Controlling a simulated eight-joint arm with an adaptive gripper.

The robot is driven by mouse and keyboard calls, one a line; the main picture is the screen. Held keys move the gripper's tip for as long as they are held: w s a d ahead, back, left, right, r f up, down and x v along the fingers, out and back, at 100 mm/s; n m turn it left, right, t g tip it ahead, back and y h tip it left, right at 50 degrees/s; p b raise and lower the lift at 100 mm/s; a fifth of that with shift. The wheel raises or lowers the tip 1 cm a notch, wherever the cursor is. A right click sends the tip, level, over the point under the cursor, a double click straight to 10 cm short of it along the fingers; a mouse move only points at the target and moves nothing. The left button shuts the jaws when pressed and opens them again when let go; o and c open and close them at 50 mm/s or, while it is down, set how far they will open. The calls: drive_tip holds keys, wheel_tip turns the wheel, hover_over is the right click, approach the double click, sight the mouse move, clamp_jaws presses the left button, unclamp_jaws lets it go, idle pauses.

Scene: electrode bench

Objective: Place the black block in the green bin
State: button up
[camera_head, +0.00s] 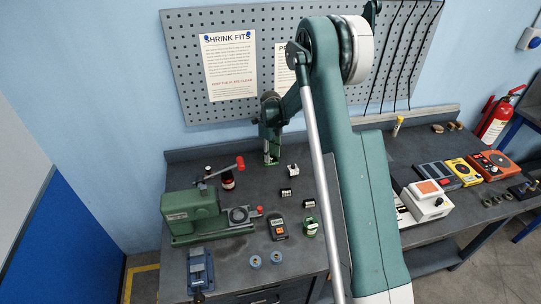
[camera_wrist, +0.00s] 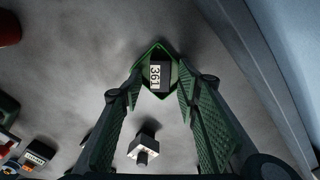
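The black block (camera_wrist: 160,76) with a white label reading 361 shows in the wrist view. It appears inside the green bin (camera_wrist: 171,53), whose rim surrounds it. I cannot tell whether it rests on the bin's floor. My gripper (camera_wrist: 158,84) is open, with one green-padded finger on each side of the block and visible gaps between. In the head view my gripper (camera_head: 271,150) is low at the back of the bench, and the bin is mostly hidden by it.
A white block with a dark peg (camera_wrist: 143,148) stands near the bin. Several small black labelled pieces (camera_head: 286,192) lie in front. The pegboard wall (camera_head: 280,100) is behind.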

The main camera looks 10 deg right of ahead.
sight(271, 158)
drive_tip(key=shift+r, duration=0.2)
drive_tip(key=shift+r+p, duration=0.65)
wheel_tip(271, 158, up, 12)
drive_tip(key=shift+f+b, duration=0.25)
drive_tip(key=shift+b, duration=0.15)
